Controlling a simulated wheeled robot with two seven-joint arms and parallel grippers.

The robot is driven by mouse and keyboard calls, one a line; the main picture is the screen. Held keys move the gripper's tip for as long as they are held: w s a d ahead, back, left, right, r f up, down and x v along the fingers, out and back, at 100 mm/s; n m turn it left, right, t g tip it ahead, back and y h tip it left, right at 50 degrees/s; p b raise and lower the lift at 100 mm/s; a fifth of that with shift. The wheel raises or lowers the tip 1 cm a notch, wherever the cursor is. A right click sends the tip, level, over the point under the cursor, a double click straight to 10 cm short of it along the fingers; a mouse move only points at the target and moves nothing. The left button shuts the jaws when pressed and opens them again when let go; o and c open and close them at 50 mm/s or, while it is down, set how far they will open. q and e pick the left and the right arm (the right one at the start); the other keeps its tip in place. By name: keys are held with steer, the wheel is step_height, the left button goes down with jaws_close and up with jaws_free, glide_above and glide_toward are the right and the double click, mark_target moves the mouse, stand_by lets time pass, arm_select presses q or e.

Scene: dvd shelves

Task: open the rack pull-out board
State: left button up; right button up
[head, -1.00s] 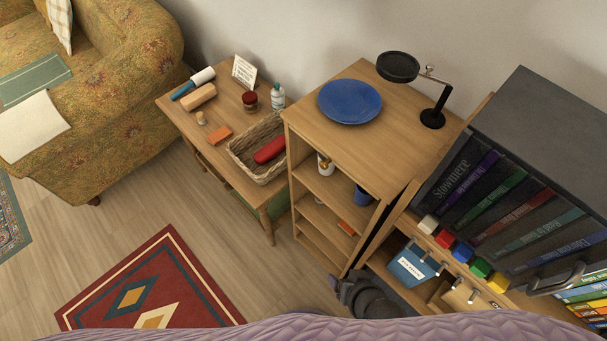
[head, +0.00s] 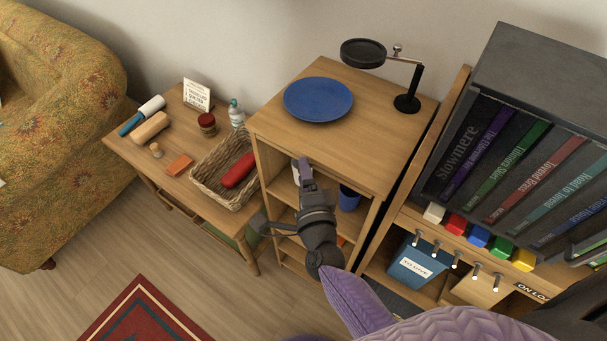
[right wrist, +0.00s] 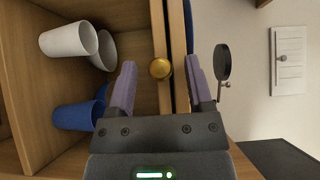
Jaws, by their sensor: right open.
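The rack (head: 378,135) is an open wooden shelf unit with a blue plate on its top. In the right wrist view a round brass knob (right wrist: 160,68) sits on a narrow wooden front strip just under the rack's top, apparently the pull-out board (right wrist: 159,30). The board looks closed in. My right gripper (head: 305,175) is in front of the rack's upper opening. Its two purple-lined fingers (right wrist: 161,78) are open, one on each side of the knob in the picture; I cannot tell whether they touch it. The gripper hides the knob in the head view. My left gripper is out of view.
The blue plate (head: 318,100) and a black round-headed stand (head: 407,103) are on the rack top. White and blue cups (right wrist: 75,116) stand inside. A side table with a wicker basket (head: 208,178) is left; a DVD shelf (head: 540,75) with hooks is close on the right.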

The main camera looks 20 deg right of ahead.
steer(key=shift+w, duration=0.2)
jaws_close()
stand_by(1.3)
